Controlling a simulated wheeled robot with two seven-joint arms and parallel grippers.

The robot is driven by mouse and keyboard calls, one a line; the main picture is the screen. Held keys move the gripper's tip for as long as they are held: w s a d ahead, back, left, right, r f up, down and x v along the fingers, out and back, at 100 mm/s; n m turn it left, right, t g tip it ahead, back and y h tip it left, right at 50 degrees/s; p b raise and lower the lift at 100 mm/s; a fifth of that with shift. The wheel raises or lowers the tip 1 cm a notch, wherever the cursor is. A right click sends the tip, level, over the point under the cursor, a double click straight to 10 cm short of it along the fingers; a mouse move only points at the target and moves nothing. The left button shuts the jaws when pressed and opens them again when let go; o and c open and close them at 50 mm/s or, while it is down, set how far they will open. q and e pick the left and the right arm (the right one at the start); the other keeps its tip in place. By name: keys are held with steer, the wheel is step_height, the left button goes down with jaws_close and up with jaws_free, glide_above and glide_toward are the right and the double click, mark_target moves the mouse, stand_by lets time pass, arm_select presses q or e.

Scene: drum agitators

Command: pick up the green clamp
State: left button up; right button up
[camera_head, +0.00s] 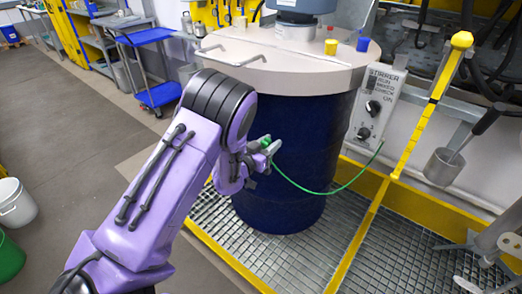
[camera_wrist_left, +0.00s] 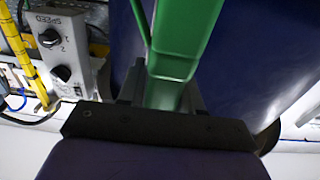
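The green clamp (camera_head: 264,141) is at my left gripper (camera_head: 262,154), in front of the dark blue drum (camera_head: 290,190). In the left wrist view the green clamp (camera_wrist_left: 182,45) fills the upper middle and runs down between the two dark fingers of my left gripper (camera_wrist_left: 163,95). The fingers sit close on both sides of it, so the gripper looks shut on it. A green cord (camera_head: 320,191) runs from the clamp to the grey stirrer control box (camera_head: 378,100). My right gripper is not in view.
The drum's beige lid (camera_head: 285,62) carries a yellow cup (camera_head: 331,47), a blue cup (camera_head: 363,44) and a motor. A yellow post (camera_head: 425,120) and metal cup (camera_head: 444,167) stand at right. Metal grating (camera_head: 270,255) lies below. A blue cart (camera_head: 158,93) stands back left.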

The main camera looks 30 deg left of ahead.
arm_select(q)
steer(key=s+d+r+p, duration=0.2)
steer(key=s+r+p, duration=0.4)
steer(key=r, duration=0.3)
steer(key=s+d+r+p, duration=0.1)
steer(key=s+r+p, duration=0.5)
steer(key=r, duration=0.3)
steer(key=shift+s+d+p, duration=0.3)
steer(key=shift+s+d, duration=0.05)
steer(key=shift+s, duration=0.4)
